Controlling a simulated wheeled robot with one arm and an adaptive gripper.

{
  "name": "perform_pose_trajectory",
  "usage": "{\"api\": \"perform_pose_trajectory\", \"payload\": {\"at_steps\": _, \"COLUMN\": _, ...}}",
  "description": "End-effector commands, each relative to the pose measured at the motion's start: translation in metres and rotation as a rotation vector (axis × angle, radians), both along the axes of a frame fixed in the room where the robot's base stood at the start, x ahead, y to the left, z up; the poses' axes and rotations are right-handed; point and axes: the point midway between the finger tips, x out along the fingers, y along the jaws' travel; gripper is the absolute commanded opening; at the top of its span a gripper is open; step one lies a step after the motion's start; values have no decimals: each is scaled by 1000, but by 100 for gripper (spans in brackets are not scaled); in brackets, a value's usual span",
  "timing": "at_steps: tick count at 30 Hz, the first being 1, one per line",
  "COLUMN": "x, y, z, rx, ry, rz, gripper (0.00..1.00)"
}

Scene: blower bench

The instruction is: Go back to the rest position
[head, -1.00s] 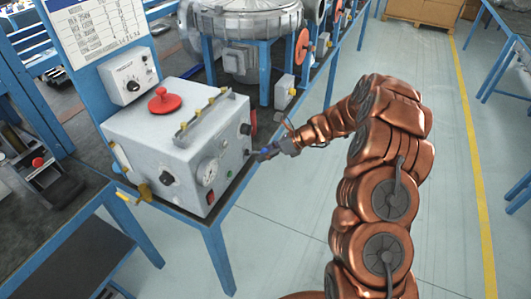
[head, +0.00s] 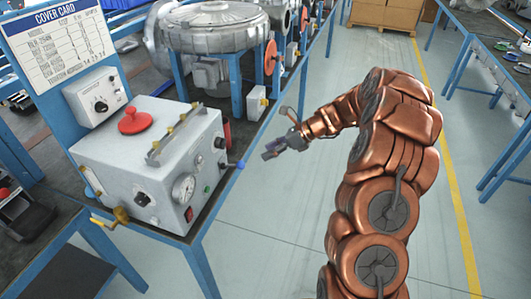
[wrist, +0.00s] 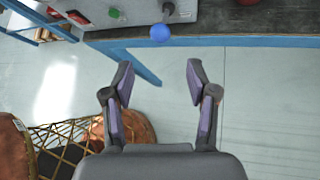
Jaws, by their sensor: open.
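My gripper (head: 274,152) is open and empty, to the right of the grey control box (head: 130,150) and apart from it. In the wrist view my gripper (wrist: 158,90) shows its two fingers spread, with only floor between them. A lever with a blue ball knob (head: 240,164) sticks out of the box's right side. The blue knob also shows in the wrist view (wrist: 161,32), beyond the fingertips and not touching them.
The box stands on a blue-framed bench (head: 195,262) with a red knob (head: 133,121) on top and a gauge (head: 184,187) in front. A large blower (head: 215,25) stands behind. Open floor (head: 270,235) lies right of the bench; another bench (head: 490,65) stands far right.

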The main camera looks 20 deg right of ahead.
Motion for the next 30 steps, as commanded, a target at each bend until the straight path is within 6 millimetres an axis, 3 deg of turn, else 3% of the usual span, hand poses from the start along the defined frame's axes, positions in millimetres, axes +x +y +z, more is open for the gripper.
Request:
{"api": "perform_pose_trajectory", "payload": {"at_steps": 12, "x": 0, "y": 1, "z": 1, "rx": -2, "ry": -2, "rz": 3, "gripper": 58}}
{"api": "perform_pose_trajectory", "payload": {"at_steps": 17, "x": -10, "y": 16, "z": 12, "rx": -31, "ry": -35, "rz": 72, "gripper": 58}}
{"api": "perform_pose_trajectory", "payload": {"at_steps": 23, "x": -47, "y": 60, "z": 41, "rx": -125, "ry": -139, "rz": 294, "gripper": 58}}
{"api": "perform_pose_trajectory", "payload": {"at_steps": 30, "x": -105, "y": 102, "z": 69, "rx": -244, "ry": -272, "rz": 589, "gripper": 58}}
